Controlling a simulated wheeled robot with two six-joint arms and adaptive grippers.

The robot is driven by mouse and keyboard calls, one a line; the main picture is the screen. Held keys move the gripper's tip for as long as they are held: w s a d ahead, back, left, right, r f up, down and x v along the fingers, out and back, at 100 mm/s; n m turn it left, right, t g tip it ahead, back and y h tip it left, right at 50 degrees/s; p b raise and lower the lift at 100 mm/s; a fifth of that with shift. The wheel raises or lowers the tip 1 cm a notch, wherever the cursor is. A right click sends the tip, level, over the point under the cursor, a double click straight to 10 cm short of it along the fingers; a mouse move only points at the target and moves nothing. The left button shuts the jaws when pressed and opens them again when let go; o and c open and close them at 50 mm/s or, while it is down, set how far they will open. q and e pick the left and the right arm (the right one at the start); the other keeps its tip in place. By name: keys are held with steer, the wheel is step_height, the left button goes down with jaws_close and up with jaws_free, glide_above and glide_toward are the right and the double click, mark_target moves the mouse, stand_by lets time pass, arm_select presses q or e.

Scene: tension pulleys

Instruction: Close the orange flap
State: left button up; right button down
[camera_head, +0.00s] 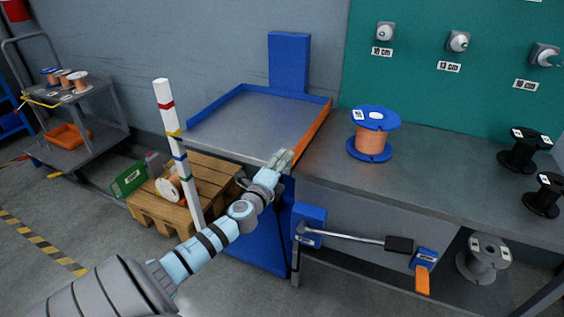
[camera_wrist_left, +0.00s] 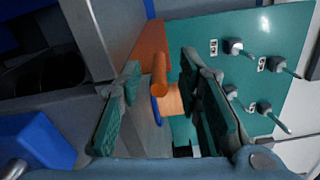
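The orange flap (camera_head: 313,131) is a narrow upright strip along the right side of the grey metal tray (camera_head: 250,117), which has blue rims. In the left wrist view the flap (camera_wrist_left: 150,40) lies ahead, with a round orange knob (camera_wrist_left: 160,78) showing between the fingers. My left gripper (camera_head: 283,158) is at the near end of the flap. Its fingers (camera_wrist_left: 161,64) are spread to either side of the knob, with gaps visible. Contact with the flap cannot be told. My right gripper is not in view.
A blue-flanged spool (camera_head: 371,140) stands on the bench just right of the flap. A black-handled lever (camera_head: 355,238) juts out below the bench edge. A striped white post (camera_head: 178,150) and a pallet (camera_head: 205,185) stand left of my arm. Black spools (camera_head: 522,150) sit far right.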

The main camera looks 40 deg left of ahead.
arm_select(q)
steer(key=v, duration=1.2)
